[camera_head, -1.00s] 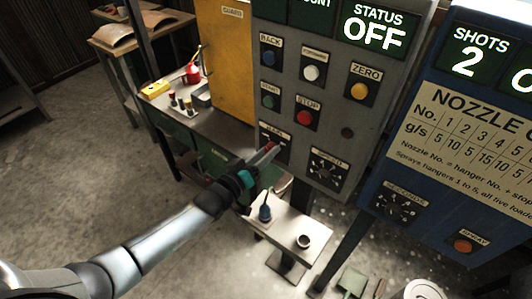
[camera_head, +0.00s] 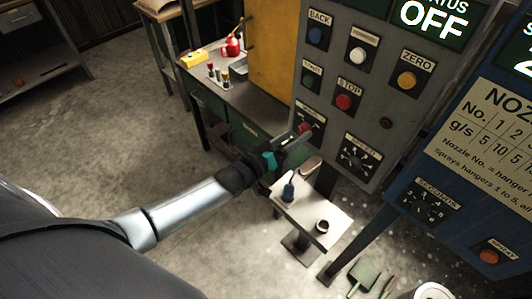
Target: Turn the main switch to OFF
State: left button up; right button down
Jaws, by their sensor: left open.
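The grey control panel (camera_head: 340,105) stands right of centre, with a lit status display (camera_head: 432,18) reading OFF. The main switch (camera_head: 310,127), with a red handle, seems to sit at the panel's lower left; its label is too small to read. My left gripper (camera_head: 297,139) is open, with its fingertips right at this switch and partly covering it. I cannot tell whether the fingers touch the red handle or stand around it. My right gripper is not in view.
Close by on the panel are a red stop button (camera_head: 344,101) and a speed dial (camera_head: 356,155). A blue nozzle panel (camera_head: 455,190) stands at right.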

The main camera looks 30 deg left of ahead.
pick_arm(q)
jog(key=v, duration=1.3)
jog(key=shift+s+a, duration=0.1)
jog(key=s+a+f+m+g+y+b, duration=0.1)
jog(key=s+f+g+b, duration=0.15)
jog(key=f, duration=0.75)
jog(key=s+a+f+g+y+b, duration=0.2)
jog(key=s+f+b, duration=0.1)
jog(key=f, duration=0.8)
jog(key=s+a+f+m+g+y+b, duration=0.1)
jog(key=s+f+g+b, duration=0.15)
jog(key=f, duration=0.75)
jog(key=s+d+f+m+g+y+b, duration=0.1)
jog(key=s+f+g+b, duration=0.3)
jog(key=s+f, duration=0.7)
jog(key=s+d+f+m+g+b, duration=0.2)
jog(key=s+d+f+g+b, duration=0.2)
jog(key=s+f, duration=0.8)
jog(key=shift+s+f+y+b, duration=0.2)
jog(key=shift+s+y+b, duration=0.2)
jog(key=shift+s, duration=0.3)
